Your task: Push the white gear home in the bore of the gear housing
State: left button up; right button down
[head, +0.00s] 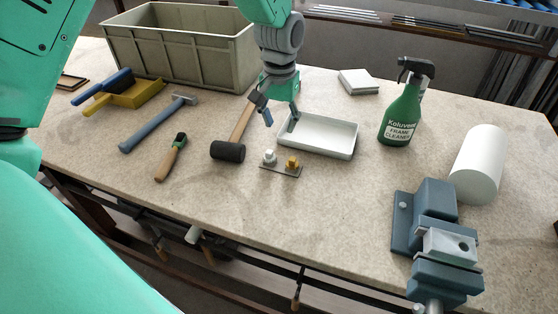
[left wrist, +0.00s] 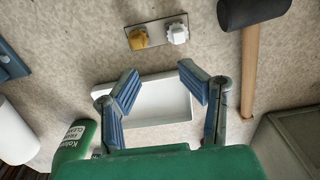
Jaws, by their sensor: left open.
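The white gear (head: 270,156) stands on a small flat plate (head: 281,169) beside a yellow gear (head: 292,162). In the left wrist view the white gear (left wrist: 178,33) is at the top, right of the yellow gear (left wrist: 138,38). A pale grey block with a dark round bore, which looks like the gear housing (head: 438,243), sits in the blue-grey vise (head: 432,200) at the front right. My left gripper (head: 281,119) is open and empty above the white tray (head: 317,150), behind the gears. My right gripper is not in view.
A mallet (head: 228,151) lies left of the gears. A large bin (head: 180,50) is at the back left. The bench between the gear plate and the vise is clear.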

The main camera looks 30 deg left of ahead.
pick_arm(q)
jog(key=shift+r, duration=0.45)
jog(key=o, duration=0.3)
jog(key=shift+a+r, duration=0.2)
jog(key=shift+r, duration=0.1)
jog(key=p, duration=0.2)
send_over(269, 151)
jog(key=f, duration=0.4)
jog(key=a+f, duration=0.1)
jog(key=f, duration=0.2)
jog(key=shift+w, duration=0.35)
jog(key=shift+s+d+f, duration=0.2)
jog(key=shift+f, duration=0.4)
jog(key=f, duration=0.3)
jog(key=shift+s+d+f+p, duration=0.2)
jog(key=shift+d+f+p, duration=0.1)
jog(key=shift+d, duration=0.05)
jog(key=shift+w+f, duration=0.1)
jog(key=shift+f, duration=0.3)
jog(key=c, duration=1.2)
